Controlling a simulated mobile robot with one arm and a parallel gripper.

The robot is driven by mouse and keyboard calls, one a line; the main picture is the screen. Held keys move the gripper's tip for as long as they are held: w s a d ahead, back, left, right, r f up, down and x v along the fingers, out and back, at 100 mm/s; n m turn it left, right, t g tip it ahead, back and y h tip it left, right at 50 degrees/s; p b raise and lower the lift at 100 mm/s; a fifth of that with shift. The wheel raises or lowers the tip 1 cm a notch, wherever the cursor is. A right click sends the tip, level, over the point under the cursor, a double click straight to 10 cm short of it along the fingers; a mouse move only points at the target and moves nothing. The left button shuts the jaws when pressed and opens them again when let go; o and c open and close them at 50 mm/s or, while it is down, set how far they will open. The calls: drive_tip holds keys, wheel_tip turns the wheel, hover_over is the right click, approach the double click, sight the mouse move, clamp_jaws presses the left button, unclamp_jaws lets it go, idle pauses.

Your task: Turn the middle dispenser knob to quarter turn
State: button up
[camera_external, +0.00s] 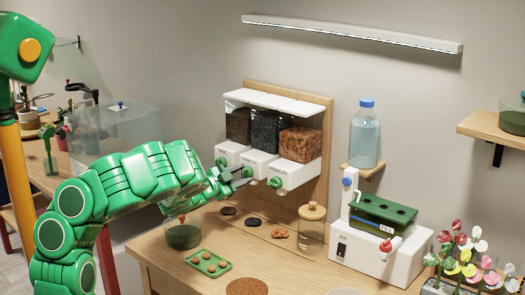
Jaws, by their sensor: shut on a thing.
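The dispenser (310,174) is a wooden-backed wall unit with three clear bins over white fronts, each front bearing a green knob. The middle knob (248,171) is under the bin of dark material. My gripper (242,178) reaches in from the left and is shut on the middle knob, its fingers partly covering it. The knob's turn angle is too small to read. The left knob (222,161) shows just above my gripper, and the right knob (275,182) is clear of it.
Below are small piles (253,221), a green tray (208,263), a green pot (183,234) and a corked jar (312,226) on the table. A water bottle (365,140) on a small shelf and a white machine (365,254) stand to the right.

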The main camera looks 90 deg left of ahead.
drive_tip(key=shift+w+d+r+m+g+y, duration=0.1)
drive_tip(key=shift+m+g, duration=0.15)
drive_tip(key=shift+m, duration=2.2)
drive_tip(key=shift+w+r+m+g+y, duration=0.1)
drive_tip(key=shift+m+g, duration=0.2)
drive_tip(key=shift+m, duration=2.1)
drive_tip(key=shift+d+r+m+g+y, duration=0.1)
drive_tip(key=shift+m+g, duration=0.15)
drive_tip(key=shift+m, duration=2.2)
drive_tip(key=shift+f, duration=0.1)
drive_tip(key=o, duration=1.1)
drive_tip(key=shift+c, duration=0.2)
drive_tip(key=shift+a, duration=0.1)
drive_tip(key=shift+s, duration=0.1)
